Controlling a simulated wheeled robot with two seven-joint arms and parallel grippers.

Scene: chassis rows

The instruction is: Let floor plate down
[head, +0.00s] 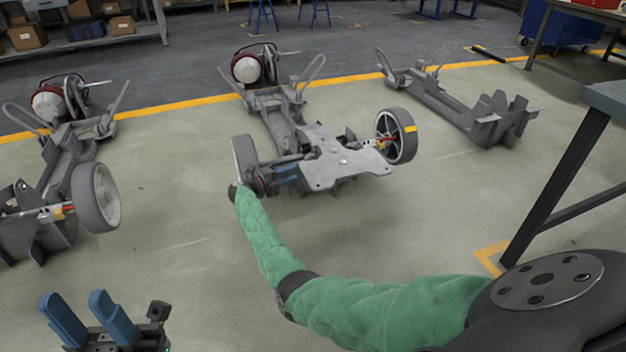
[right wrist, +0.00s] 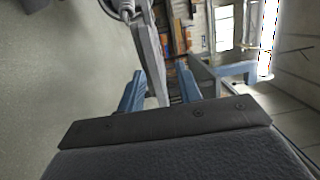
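The floor plate (head: 340,162) is a flat grey sheet lying roughly level over the near end of the middle chassis (head: 272,118). My right arm reaches to the plate's left side, where the right gripper (head: 285,172) is partly hidden by the wheel. In the right wrist view its two blue fingers (right wrist: 162,88) stand apart on either side of a thin grey edge, probably the plate's (right wrist: 152,60). A gap shows on the right of that edge. My left gripper (head: 88,318) is open and empty at the lower left, away from the chassis.
Another wheeled chassis (head: 62,165) stands at the left. A bare chassis without wheels (head: 455,100) stands at the right. A dark-legged table (head: 560,180) is at the right edge. The floor in front of the middle chassis is clear.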

